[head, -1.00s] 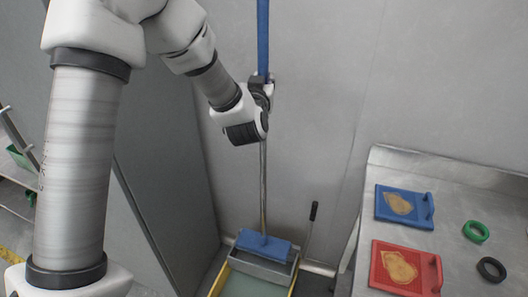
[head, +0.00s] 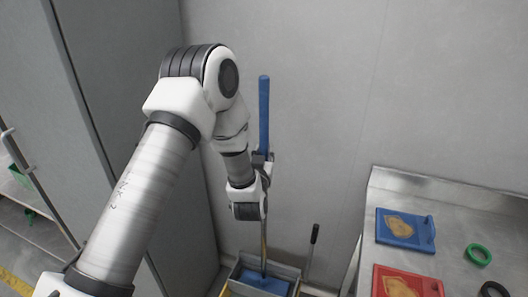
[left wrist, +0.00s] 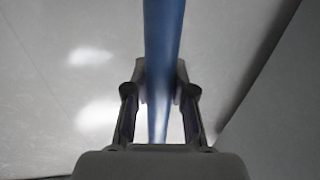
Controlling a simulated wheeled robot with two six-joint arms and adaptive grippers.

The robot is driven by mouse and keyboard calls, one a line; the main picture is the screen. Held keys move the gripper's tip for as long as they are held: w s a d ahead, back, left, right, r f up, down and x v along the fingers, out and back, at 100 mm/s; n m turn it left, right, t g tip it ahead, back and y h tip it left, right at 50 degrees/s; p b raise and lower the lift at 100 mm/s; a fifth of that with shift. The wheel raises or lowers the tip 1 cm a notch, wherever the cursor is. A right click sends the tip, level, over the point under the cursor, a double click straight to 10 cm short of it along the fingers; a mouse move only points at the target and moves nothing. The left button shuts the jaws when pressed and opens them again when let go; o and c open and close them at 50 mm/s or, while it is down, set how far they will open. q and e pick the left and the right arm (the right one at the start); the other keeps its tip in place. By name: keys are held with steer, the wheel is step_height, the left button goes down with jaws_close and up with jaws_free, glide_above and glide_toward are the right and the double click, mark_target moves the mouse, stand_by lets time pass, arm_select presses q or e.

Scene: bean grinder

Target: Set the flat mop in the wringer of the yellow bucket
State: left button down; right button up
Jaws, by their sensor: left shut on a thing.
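The flat mop has a blue handle grip (head: 264,112), a thin metal pole and a blue head (head: 264,284). It stands nearly upright, its head down inside the grey wringer (head: 283,269) of the yellow bucket (head: 225,291), at the bottom of the head view. My left gripper (head: 262,160) is shut on the mop's handle near the lower end of the blue grip. The left wrist view shows the blue handle (left wrist: 163,60) between the two fingers (left wrist: 160,105). Most of the bucket is cut off below. My right gripper is not in view.
A metal table (head: 451,229) stands at right with a blue board (head: 405,229), a red board (head: 408,282), a green ring (head: 478,254) and a black ring (head: 494,289). A black-tipped lever (head: 311,246) rises beside the bucket. A grey cabinet (head: 120,70) stands at left; a wall is behind.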

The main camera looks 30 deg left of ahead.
arm_select(q)
steer(key=shift+f, duration=0.15)
steer(key=c, duration=1)
jaws_free()
steer(key=shift+r, duration=0.25)
steer(key=shift+s+d+f, duration=0.15)
steer(key=shift+s, duration=0.15)
steer(key=b+v, duration=0.3)
steer(key=v, duration=0.8)
steer(key=s+d+f+m+g+h, duration=0.1)
steer(key=s+d+f+g+h, duration=0.15)
steer(key=f, duration=0.75)
steer(key=s+d+f+m+g+h, duration=0.15)
steer(key=s+f+g, duration=0.25)
steer(key=f, duration=0.5)
steer(key=s+d+f+g+h, duration=0.1)
steer(key=s+f+g, duration=0.2)
steer(key=s+f, duration=0.2)
steer(key=s+d+f+m+g+h, duration=0.1)
steer(key=s+d+f+g, duration=0.1)
steer(key=s, duration=0.6)
steer(key=s+d+f+m+g+h, duration=0.1)
steer(key=s+d+f+g, duration=0.1)
steer(key=s+f+g, duration=0.3)
steer(key=shift+s+d+f+h, duration=0.1)
steer(key=shift+s+f+h, duration=0.3)
steer(key=shift+s+f, duration=0.9)
